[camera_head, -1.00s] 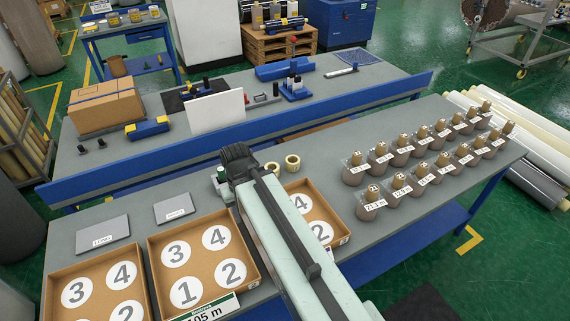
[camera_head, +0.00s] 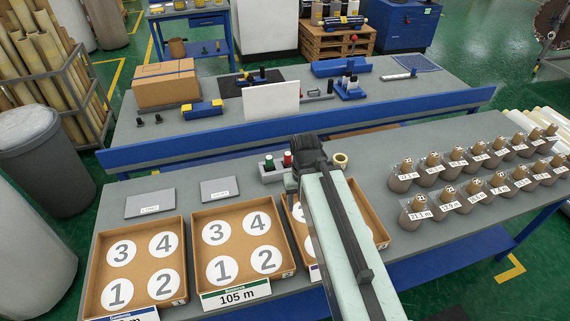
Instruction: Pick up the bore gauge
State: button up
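No object is clearly identifiable as the bore gauge. A small grey stand (camera_head: 271,176) on the near table holds a green-topped piece (camera_head: 269,162) and a red-topped piece (camera_head: 287,159); these may be gauge parts, but I cannot tell. My dark gripper (camera_head: 311,158) is at the end of my pale green arm, just right of this stand in the picture. Its fingers point away and are not distinct, so I cannot see whether they are open or hold anything. A cream ring (camera_head: 340,160) shows just right of the gripper.
Numbered trays (camera_head: 243,289) line the near table's front, the right one partly behind my arm. Several tagged rolls (camera_head: 417,216) stand in rows at right. Two grey plates (camera_head: 150,203) lie behind the trays. A blue rail (camera_head: 230,135) edges the far table.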

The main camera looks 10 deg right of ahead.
aim_at(287, 163)
jog(key=u, duration=2.7)
jog(key=k, duration=1.3)
jog(key=z, duration=0.3)
jog(key=i, duration=1)
jog(key=u, duration=0.05)
